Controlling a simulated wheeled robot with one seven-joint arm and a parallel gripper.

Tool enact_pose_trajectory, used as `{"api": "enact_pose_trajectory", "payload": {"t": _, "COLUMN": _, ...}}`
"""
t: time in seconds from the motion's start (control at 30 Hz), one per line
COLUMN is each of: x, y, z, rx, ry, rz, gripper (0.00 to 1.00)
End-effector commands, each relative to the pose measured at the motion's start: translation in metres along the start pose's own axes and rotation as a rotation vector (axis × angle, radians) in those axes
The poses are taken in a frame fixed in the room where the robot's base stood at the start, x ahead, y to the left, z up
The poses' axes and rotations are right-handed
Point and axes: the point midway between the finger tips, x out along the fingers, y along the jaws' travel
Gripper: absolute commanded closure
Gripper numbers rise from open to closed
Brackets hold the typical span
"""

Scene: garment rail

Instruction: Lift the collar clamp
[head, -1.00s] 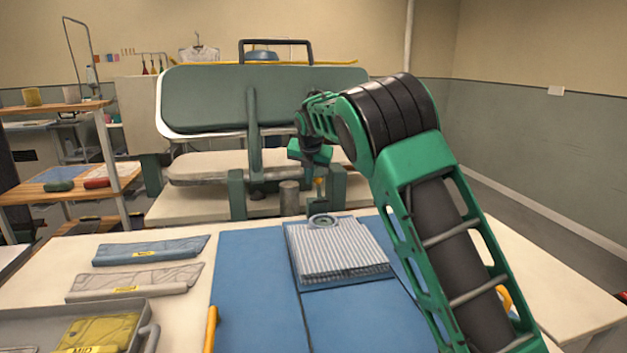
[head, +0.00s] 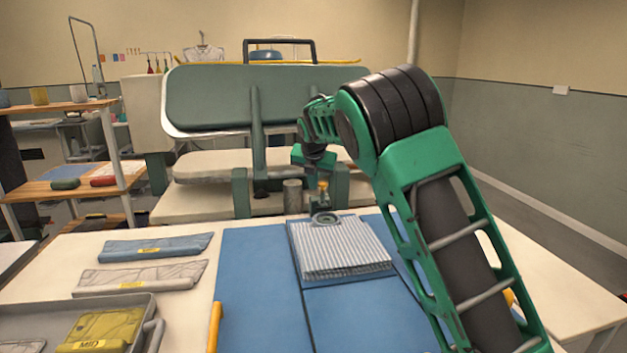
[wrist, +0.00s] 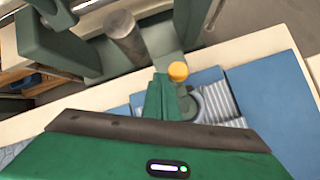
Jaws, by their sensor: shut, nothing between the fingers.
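The collar clamp shows as a small yellow knob (head: 323,186) above a grey ring (head: 325,219) at the far end of a folded striped shirt (head: 340,250). The wrist view shows the yellow knob (wrist: 178,71) and the dark ring (wrist: 196,103) behind it; how they join is hidden. My gripper (head: 312,180) points down at the far edge of the table, close beside the knob. In the wrist view its green fingers (wrist: 160,80) are together and empty, just left of the knob. I cannot tell whether they touch it.
A large green press (head: 215,100) stands behind the table, with a grey cylinder (head: 292,196) near my gripper. Flat packets (head: 150,248) and a grey tray (head: 145,310) are at the left. Blue mats (head: 255,290) lie clear in front of the shirt.

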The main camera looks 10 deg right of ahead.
Motion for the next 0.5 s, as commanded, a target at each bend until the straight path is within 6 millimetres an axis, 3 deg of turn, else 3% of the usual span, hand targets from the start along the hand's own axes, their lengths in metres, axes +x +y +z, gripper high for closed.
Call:
{"api": "enact_pose_trajectory", "payload": {"t": 0.3, "x": -0.066, "y": 0.009, "z": -0.009, "rx": -0.012, "ry": 0.004, "rz": 0.013, "gripper": 1.00}}
{"api": "enact_pose_trajectory", "payload": {"t": 0.5, "x": -0.091, "y": 0.007, "z": -0.010, "rx": -0.011, "ry": 0.003, "rz": 0.013, "gripper": 1.00}}
